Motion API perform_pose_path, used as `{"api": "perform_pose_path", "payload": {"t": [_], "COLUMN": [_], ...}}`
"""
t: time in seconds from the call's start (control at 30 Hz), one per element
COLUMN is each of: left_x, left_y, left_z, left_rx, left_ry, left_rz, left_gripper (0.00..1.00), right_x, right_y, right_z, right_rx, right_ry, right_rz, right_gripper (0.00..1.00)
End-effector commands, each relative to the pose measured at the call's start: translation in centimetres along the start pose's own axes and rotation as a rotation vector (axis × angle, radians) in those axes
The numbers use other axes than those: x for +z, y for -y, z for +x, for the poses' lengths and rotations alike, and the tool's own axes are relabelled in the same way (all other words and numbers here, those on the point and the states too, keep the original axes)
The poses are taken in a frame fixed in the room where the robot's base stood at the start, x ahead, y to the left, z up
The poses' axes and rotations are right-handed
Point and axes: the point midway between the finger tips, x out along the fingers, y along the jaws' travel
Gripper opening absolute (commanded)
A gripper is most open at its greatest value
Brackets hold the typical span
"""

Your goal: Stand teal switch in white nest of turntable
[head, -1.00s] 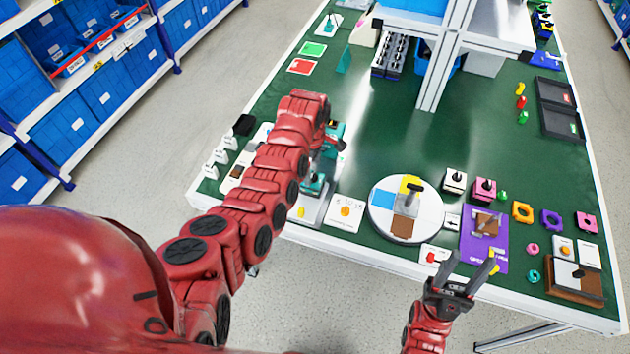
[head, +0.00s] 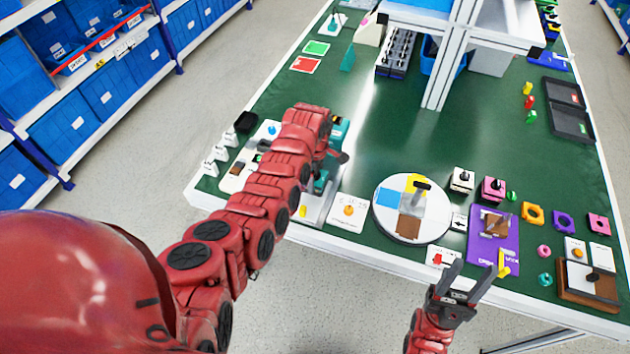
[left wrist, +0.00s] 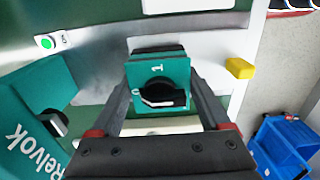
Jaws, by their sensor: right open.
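The teal switch (left wrist: 158,84), with a black knob and a "1" on its face, is between the fingers of my left gripper (left wrist: 160,90) in the left wrist view. Both fingertips appear pressed to its sides. In the head view my red left arm hides most of this gripper and the switch. The round turntable (head: 382,222) has a white rim with blue, yellow and brown areas and a dark-topped post. It stands to the right of my left gripper. I cannot make out its white nest clearly. My right gripper (head: 474,283) is open and empty at the table's front edge.
A teal machine marked "Relvok" (left wrist: 35,125) stands beside my left gripper. A white card with an orange dot (head: 348,211) lies between it and the turntable. A purple mat (head: 482,250) and several small parts lie to the right. The green table's middle is clear.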

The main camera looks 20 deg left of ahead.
Motion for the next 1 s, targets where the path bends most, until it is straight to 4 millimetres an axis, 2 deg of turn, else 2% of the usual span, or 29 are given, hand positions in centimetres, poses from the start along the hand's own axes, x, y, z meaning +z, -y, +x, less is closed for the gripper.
{"api": "perform_pose_path", "payload": {"t": [0.03, 0.13, 0.17, 0.57, 1.0], "left_x": [0.0, 0.0, 0.0, 0.0, 0.0], "left_y": [0.0, 0.0, 0.0, 0.0, -0.1], "left_z": [0.0, 0.0, 0.0, -0.6, -4.3], "left_rx": [0.000, 0.000, 0.000, 0.001, 0.003], "left_ry": [0.000, 0.000, 0.000, 0.000, 0.000], "left_rz": [0.000, 0.000, 0.000, 0.000, 0.001], "left_gripper": [0.52, 0.34, 0.31, 0.31, 0.31], "right_x": [0.0, 0.0, 0.0, 0.0, -0.2], "right_y": [0.0, 0.0, 0.0, 0.0, -0.1], "right_z": [0.0, 0.0, 0.0, 0.2, 1.2], "right_rx": [0.000, 0.000, 0.000, 0.000, 0.000], "right_ry": [0.000, 0.000, 0.000, 0.000, 0.000], "right_rz": [0.000, 0.000, 0.000, 0.000, 0.000], "right_gripper": [0.50, 0.50, 0.50, 0.50, 0.50]}}
